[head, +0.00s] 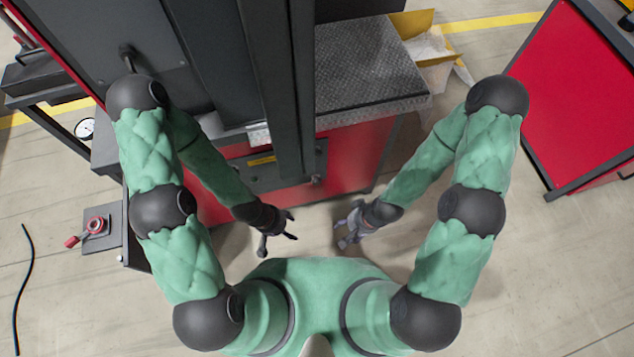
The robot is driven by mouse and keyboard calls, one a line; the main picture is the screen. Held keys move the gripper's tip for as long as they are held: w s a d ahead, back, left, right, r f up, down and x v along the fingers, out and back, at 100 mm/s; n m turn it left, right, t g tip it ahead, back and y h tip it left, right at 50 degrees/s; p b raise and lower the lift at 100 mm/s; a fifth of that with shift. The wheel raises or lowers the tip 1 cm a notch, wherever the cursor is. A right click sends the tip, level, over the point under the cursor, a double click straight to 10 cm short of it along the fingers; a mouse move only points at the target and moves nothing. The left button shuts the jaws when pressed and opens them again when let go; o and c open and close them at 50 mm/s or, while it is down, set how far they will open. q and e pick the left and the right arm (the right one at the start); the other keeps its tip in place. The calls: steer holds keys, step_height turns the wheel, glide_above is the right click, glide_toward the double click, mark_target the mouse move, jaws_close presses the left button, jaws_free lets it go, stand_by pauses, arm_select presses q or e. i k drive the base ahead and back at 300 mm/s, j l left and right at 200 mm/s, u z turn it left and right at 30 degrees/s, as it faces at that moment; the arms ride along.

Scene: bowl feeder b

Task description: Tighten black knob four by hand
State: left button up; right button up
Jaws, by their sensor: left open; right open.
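My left gripper (279,234) is open and empty in front of the red machine base, with its fingers pointing right. My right gripper (346,231) is open and empty a little to its right, with its fingers pointing left. A small dark knob-like part (316,179) shows on the dark front panel of the machine, beyond both grippers and apart from them. I cannot tell whether it is black knob four. No row of numbered knobs can be made out. My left arm hides part of the machine's front.
The red and black machine (350,150) stands ahead, with a grey textured top (365,60) and dark upright posts. A red handle (75,240) on a grey plate is at the left. Open floor lies between machine and table.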

mark_target(316, 180)
steer(key=l, duration=0.85)
steer(key=k+l, duration=0.1)
steer(key=l, duration=0.75)
